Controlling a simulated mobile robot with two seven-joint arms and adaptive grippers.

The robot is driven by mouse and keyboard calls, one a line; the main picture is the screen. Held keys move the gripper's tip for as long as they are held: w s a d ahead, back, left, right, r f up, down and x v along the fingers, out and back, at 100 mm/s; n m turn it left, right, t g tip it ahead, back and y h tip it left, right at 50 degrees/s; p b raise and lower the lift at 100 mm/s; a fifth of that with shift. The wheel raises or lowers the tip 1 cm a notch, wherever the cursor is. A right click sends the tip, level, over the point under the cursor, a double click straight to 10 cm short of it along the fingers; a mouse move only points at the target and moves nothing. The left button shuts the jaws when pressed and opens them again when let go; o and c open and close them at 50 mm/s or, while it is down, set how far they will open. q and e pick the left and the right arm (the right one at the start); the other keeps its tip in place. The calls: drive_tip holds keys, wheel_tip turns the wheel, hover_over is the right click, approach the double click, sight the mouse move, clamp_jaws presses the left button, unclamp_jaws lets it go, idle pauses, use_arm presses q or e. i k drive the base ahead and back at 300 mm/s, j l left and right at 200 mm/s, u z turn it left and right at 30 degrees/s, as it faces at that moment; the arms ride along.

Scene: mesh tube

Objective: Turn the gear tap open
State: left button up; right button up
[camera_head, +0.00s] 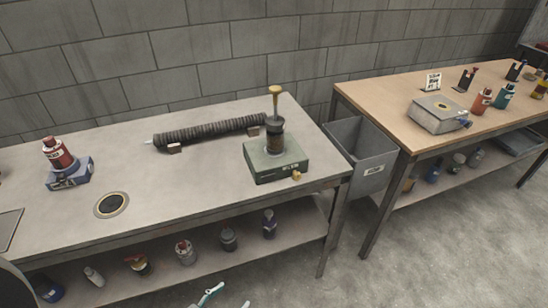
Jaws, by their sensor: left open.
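A green box (276,163) stands at the right end of the grey table. A dark cylinder (275,137) with a tall brass-coloured stem and knob (274,96) rises from its top. A small brass tap-like fitting (296,175) sticks out low at its front right. I cannot tell which part is the gear tap. My left gripper (229,298) shows only as pale and teal fingertips at the bottom edge. They are apart, with nothing seen between them, in front of the table and well away from the green box. My right gripper is not in view.
A ribbed dark tube (210,131) lies behind on the grey table (190,190). A red bottle (58,153) on a blue stand and a round ringed inset (111,204) are at left. A grey bin (362,150) stands between this table and a wooden one (390,93).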

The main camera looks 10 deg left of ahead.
sight(296, 176)
drive_tip(key=u, duration=0.55)
drive_tip(key=l+u, duration=0.15)
drive_tip(key=u, duration=0.3)
drive_tip(key=l+u, duration=0.2)
drive_tip(key=u, duration=0.2)
drive_tip(key=l+u, duration=0.2)
drive_tip(key=u, duration=0.25)
drive_tip(key=k+l+u, duration=0.1)
drive_tip(key=l+u, duration=0.25)
drive_tip(key=k+l+u, duration=0.15)
drive_tip(key=l+u, duration=0.2)
drive_tip(key=l, duration=0.2)
drive_tip(key=k+l+u, duration=0.15)
drive_tip(key=l, duration=0.3)
drive_tip(key=k+l+u, duration=0.2)
drive_tip(key=k+l, duration=0.1)
drive_tip(key=l, duration=0.1)
